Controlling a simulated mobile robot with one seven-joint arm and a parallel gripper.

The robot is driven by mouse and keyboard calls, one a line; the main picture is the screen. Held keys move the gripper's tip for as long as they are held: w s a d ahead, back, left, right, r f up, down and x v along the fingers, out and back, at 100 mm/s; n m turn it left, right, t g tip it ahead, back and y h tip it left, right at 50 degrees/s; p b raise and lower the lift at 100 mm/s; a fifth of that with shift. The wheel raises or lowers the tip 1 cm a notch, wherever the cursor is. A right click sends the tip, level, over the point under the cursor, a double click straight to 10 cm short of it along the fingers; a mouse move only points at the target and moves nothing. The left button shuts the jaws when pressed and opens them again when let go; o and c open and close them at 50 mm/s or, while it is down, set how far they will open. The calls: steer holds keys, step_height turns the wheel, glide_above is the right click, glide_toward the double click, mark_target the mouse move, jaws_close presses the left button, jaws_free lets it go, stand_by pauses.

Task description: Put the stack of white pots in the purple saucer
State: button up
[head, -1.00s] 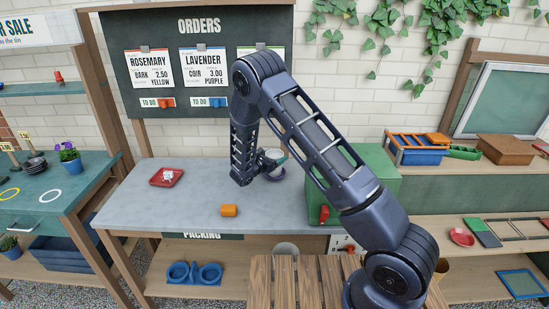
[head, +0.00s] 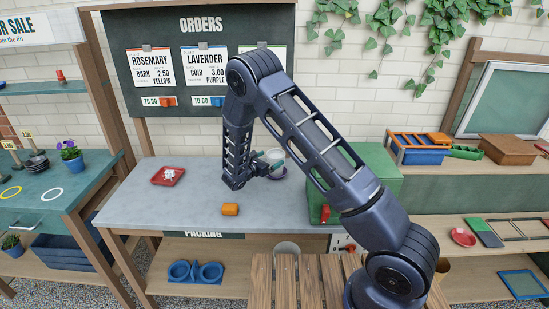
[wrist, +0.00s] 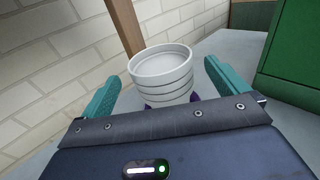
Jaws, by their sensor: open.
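The stack of white pots (wrist: 162,85) stands upright, apparently in the purple saucer, in the wrist view; the stack also shows at the back of the bench in the head view (head: 273,156). Only small purple parts of the saucer (wrist: 195,97) show at the stack's base, and its rim shows in the head view (head: 279,176). My gripper (wrist: 161,72) is open, with one teal finger on each side of the stack in the picture. Gaps show between the fingers and the pots, and nothing is held.
A green box (head: 380,180) stands right of the saucer. An orange block (head: 230,209) lies near the bench's front edge, and a red tray (head: 168,176) with small white items lies at the left. The grey bench (head: 135,205) is mostly clear. The brick wall is close behind.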

steer(key=v, duration=0.7)
steer(key=shift+s+r, duration=0.1)
steer(key=s+d+r+m+g+y, duration=0.3)
steer(key=s+d+r+m+g, duration=0.15)
steer(key=d+r, duration=0.3)
steer(key=s+d+r+m+g+y, duration=0.25)
steer(key=s+d+r+m, duration=0.2)
steer(key=d+r, duration=0.3)
steer(key=s+d+r+m+g+y, duration=0.25)
steer(key=d+r+m+g, duration=0.2)
steer(key=d+r, duration=0.35)
steer(key=s+d+r+m+t+y, duration=0.1)
steer(key=s+d+r+m, duration=0.3)
steer(key=s, duration=0.6)
steer(key=s+d+r+m+t+y, duration=0.1)
steer(key=s+d+r+m+y, duration=0.1)
steer(key=s+d+m, duration=0.7)
steer(key=shift+s+d+r+m+t, duration=0.35)
steer(key=shift+s+r+m, duration=0.4)
steer(key=shift+r, duration=0.15)
